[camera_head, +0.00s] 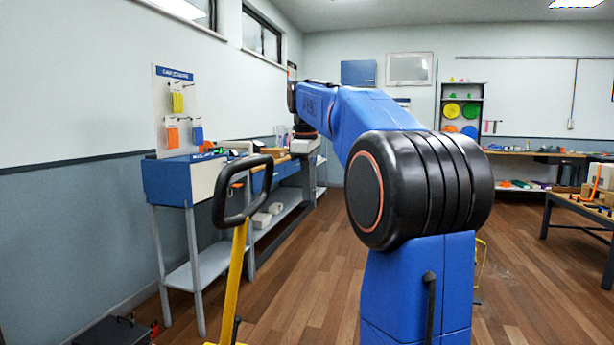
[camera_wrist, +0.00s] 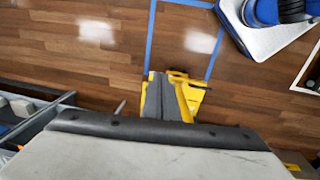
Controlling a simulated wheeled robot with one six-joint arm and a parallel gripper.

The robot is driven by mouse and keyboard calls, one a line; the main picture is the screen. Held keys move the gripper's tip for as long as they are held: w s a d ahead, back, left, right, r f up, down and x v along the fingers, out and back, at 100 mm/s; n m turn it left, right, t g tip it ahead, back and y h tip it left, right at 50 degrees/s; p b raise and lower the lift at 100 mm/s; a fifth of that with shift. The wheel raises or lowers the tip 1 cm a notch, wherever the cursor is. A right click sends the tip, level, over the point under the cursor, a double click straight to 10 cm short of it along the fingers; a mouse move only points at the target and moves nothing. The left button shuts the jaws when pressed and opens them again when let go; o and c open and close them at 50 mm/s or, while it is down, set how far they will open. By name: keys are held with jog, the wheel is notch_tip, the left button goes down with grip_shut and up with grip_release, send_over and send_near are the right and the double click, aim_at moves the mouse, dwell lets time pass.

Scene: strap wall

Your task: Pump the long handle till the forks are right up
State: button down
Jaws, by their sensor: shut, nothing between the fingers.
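The long handle shows in the head view as a black loop grip (camera_head: 219,205) on a yellow shaft (camera_head: 232,285), left of my arm. It stands nearly upright, leaning a little right. In the wrist view my gripper's grey fingers (camera_wrist: 158,78) are together and point down over the floor, with nothing between them. A yellow part (camera_wrist: 193,100) with dark pieces shows just beside and below the fingers; I cannot tell whether they touch it. In the head view my wrist is well beyond the loop. I cannot make out the forks; the foot of the shaft is cut off.
A blue and white bench (camera_head: 180,180) with a pegboard stands along the left wall. A dark box (camera_head: 112,332) lies at the lower left. A wooden table (camera_head: 585,210) stands at right. Blue tape (camera_wrist: 149,45) marks the floor. The mid-floor is largely open.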

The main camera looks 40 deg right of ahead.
jog(key=shift+s+d+f, duration=0.15)
jog(key=shift+d+f, duration=0.3)
jog(key=shift+f, duration=0.35)
jog(key=shift+s+d+f, duration=0.2)
jog(key=shift+d+f, duration=0.25)
jog(key=shift+f, duration=0.4)
jog(key=shift+s+d+f, duration=0.15)
jog(key=shift+d+f, duration=0.3)
jog(key=shift+f, duration=0.35)
jog(key=w+a+r, duration=0.3)
jog(key=a+r, duration=0.2)
jog(key=r, duration=0.6)
jog(key=shift+a+r, duration=0.25)
jog(key=shift+w, duration=0.1)
dwell(0.4)
